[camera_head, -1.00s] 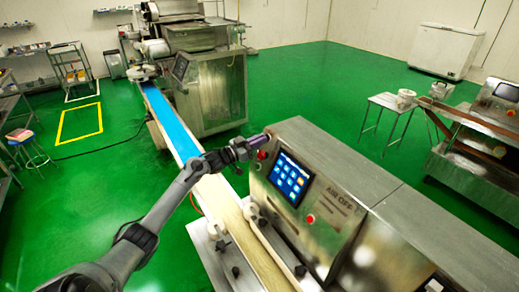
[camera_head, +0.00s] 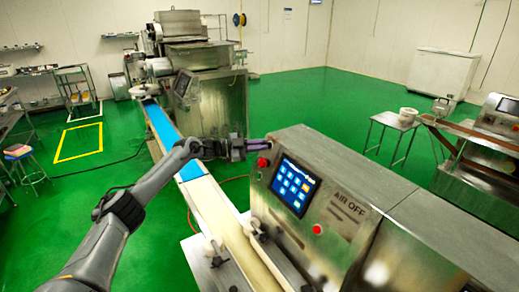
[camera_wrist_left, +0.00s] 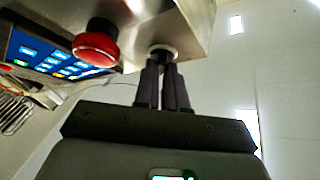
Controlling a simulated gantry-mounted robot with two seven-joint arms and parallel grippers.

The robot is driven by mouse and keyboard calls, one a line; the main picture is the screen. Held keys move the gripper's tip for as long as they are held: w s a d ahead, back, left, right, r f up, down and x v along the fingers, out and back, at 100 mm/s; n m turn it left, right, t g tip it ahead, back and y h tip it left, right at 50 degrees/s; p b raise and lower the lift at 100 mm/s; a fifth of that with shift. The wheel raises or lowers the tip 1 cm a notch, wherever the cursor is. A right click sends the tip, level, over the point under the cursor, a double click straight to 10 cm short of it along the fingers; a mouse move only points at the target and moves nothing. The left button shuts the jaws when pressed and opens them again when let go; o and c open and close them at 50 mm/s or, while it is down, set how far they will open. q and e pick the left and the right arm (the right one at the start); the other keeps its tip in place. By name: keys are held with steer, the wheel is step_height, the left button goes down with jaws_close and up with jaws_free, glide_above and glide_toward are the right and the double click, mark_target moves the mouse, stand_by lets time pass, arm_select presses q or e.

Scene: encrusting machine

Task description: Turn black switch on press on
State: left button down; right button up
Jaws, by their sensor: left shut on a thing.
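The press is a steel machine (camera_head: 345,180) with a blue touchscreen (camera_head: 295,185) and a red button (camera_head: 263,162). My left gripper (camera_head: 262,145) is at the upper left corner of its front panel, just above the red button. In the left wrist view, my left gripper (camera_wrist_left: 164,62) is shut on the black switch (camera_wrist_left: 162,49), which has a pale ring around its base. Its fingers hide most of the switch, so its setting cannot be read. The red button (camera_wrist_left: 97,45) is just left of the fingers. My right gripper is not in view.
A conveyor with a pale belt (camera_head: 220,212) runs past the press front, below my left arm. Another steel machine (camera_head: 210,95) stands behind. Green floor lies open to the back right.

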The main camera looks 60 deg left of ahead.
arm_select(q)
steer(key=shift+r+m, duration=0.1)
steer(key=shift+m, duration=0.2)
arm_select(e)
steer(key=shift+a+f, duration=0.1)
arm_select(q)
steer(key=c, duration=1.2)
jaws_free()
arm_select(e)
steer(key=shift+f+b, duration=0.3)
steer(key=shift+b, duration=0.1)
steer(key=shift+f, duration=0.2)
arm_select(q)
steer(key=v, duration=1)
steer(key=shift+s+a, duration=0.25)
steer(key=shift+s, duration=0.05)
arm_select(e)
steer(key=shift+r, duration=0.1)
arm_select(q)
steer(key=shift+r, duration=0.1)
steer(key=shift+r, duration=0.1)
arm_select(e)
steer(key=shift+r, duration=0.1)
